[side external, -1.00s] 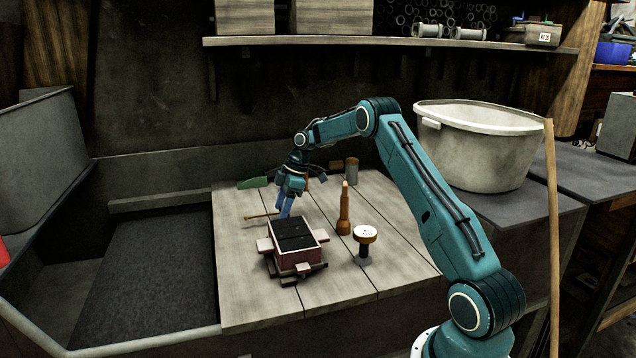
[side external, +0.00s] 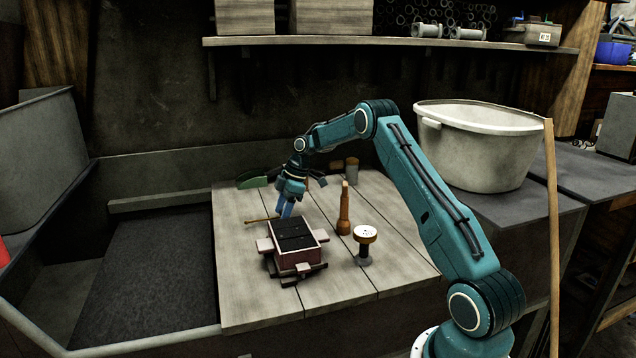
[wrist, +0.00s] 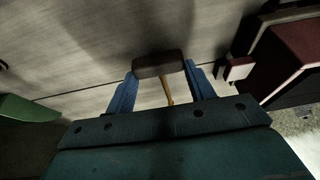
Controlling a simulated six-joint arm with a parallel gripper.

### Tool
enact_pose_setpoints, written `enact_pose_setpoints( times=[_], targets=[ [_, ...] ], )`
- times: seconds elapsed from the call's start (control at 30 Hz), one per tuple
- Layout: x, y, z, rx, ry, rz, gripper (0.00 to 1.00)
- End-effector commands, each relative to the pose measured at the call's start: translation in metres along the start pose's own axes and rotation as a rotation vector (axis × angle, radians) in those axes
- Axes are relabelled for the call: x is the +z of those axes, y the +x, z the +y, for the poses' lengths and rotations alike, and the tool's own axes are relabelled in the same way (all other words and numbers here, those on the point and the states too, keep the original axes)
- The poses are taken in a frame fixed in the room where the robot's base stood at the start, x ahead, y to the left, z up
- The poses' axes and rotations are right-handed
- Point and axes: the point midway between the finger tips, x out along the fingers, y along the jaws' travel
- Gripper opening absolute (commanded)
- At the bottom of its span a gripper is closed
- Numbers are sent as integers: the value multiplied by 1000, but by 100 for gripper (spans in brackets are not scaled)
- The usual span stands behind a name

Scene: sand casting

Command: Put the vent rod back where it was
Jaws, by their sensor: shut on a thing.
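My gripper (side external: 286,209) is just behind the far-left side of the moulding box (side external: 297,256), low over the bench. It is shut on the vent rod, a thin yellowish rod (side external: 261,219) that sticks out to the left of the fingers, nearly level. In the wrist view a dark brown block-like part, likely the rod's handle (wrist: 158,65), sits between the blue fingertips, with the yellow shaft running from it toward the palm. I cannot tell whether the rod touches the bench. The box is reddish, with dark sand on top.
An upright wooden-handled tool (side external: 344,214) and a round-topped tool (side external: 365,240) stand right of the box. A green tool (side external: 253,182) and a small cylinder (side external: 351,167) are at the back. The bench (side external: 236,280) is clear on the left and front.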

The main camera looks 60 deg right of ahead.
Motion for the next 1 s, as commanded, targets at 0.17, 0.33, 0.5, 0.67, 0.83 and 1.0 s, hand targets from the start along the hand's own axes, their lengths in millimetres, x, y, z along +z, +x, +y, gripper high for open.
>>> enact_pose_setpoints(
  times=[0.17, 0.33, 0.5, 0.67, 0.83, 1.0],
  targets=[
    [1, 3, 0, 0, 0, 0, 23],
    [2, 5, 0, -1, -1, 0, 23],
    [3, 7, 0, -1, -1, 0, 23],
    [3, 9, 0, -1, 0, 0, 23],
    [3, 9, 0, 0, 0, 0, 79],
    [3, 9, 0, 0, 0, 0, 79]
  ],
)
